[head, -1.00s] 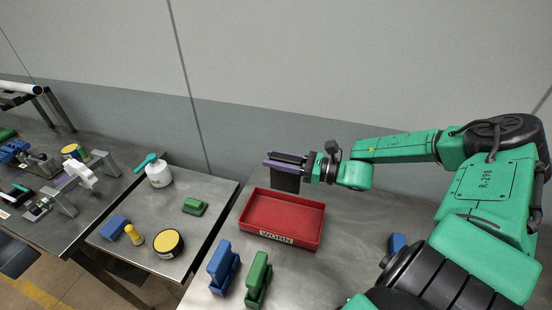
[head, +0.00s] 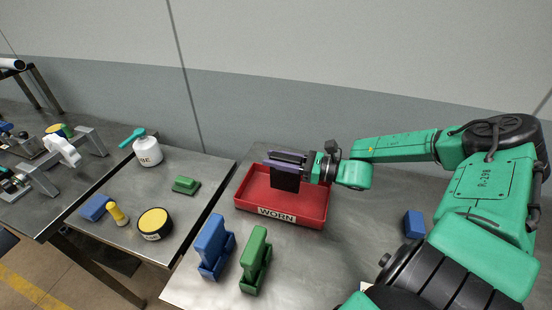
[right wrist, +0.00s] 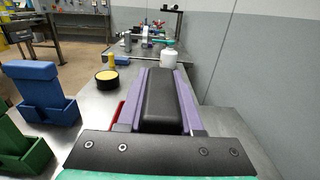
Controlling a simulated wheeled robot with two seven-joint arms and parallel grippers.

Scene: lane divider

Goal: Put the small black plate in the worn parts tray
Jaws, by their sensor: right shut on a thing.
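The small black plate (head: 285,182) hangs upright below the purple fingers of my right gripper (head: 287,161). The gripper is shut on the plate. In the right wrist view, the black plate (right wrist: 161,98) shows between the two purple fingers (right wrist: 163,90). The red worn parts tray (head: 248,207) has a white WORN label on its front wall. The plate is over the tray's back middle part, and I cannot tell whether it touches the tray floor. No other thing shows in the tray. My left gripper is not in view.
A blue holder (head: 212,245) and a green holder (head: 255,260) stand in front of the tray. A blue block (head: 414,223) lies to its right. On the left bench are a white bottle (head: 147,150), a green block (head: 186,185) and a yellow-topped black tin (head: 154,223).

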